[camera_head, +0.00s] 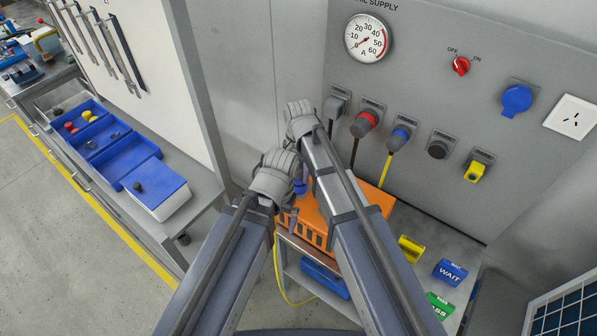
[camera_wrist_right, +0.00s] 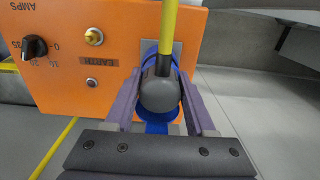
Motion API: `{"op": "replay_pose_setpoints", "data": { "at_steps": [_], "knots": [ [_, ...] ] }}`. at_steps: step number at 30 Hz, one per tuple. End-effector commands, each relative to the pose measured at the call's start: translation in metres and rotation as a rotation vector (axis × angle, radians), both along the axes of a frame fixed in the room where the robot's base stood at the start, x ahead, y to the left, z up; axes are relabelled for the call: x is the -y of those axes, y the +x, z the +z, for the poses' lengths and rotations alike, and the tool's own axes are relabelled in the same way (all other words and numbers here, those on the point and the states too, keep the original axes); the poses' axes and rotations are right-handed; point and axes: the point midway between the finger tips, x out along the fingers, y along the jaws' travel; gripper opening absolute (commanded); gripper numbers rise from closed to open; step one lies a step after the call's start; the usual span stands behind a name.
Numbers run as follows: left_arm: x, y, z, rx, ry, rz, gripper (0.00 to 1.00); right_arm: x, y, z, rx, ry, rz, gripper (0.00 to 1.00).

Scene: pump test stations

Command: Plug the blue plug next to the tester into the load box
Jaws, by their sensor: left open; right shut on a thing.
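The orange box (camera_head: 358,200) stands on a small cart below the wall panel. In the right wrist view its orange face (camera_wrist_right: 100,70) shows an AMPS knob and an EARTH terminal. My right gripper (camera_wrist_right: 163,98) is shut on the grey body of the plug (camera_wrist_right: 160,94), which has a yellow cable. The plug is at a blue socket (camera_wrist_right: 153,127) on the box face; its tip is hidden, so I cannot tell how deep it sits. My left gripper (camera_head: 291,216) is open beside the box's left side, mostly hidden by its wrist.
The wall panel (camera_head: 470,90) has a gauge, a red switch and several sockets; a yellow cable (camera_head: 385,172) hangs from a blue one. Yellow, blue WAIT (camera_head: 450,271) and green pieces lie right of the box. A bench with blue bins (camera_head: 100,140) stands left.

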Motion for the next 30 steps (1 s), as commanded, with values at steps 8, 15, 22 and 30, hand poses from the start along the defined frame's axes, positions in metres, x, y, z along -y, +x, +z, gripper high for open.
{"op": "replay_pose_setpoints", "data": {
  "at_steps": [8,15,22,30],
  "knots": [
    [0.000,0.000,-0.004,0.000,0.000,0.000,1.00,0.000,0.000,-0.004,0.000,0.000,0.000,0.00],
    [0.000,0.000,-0.008,0.000,0.000,0.000,1.00,0.000,0.000,-0.008,0.000,0.000,0.000,0.00],
    [0.000,0.000,-0.011,0.000,0.000,0.000,1.00,0.000,0.000,-0.011,0.000,0.000,0.000,0.60],
    [0.000,0.000,-0.011,0.000,0.000,0.000,1.00,0.000,0.000,-0.011,0.000,0.000,0.000,0.90]
  ]
}}
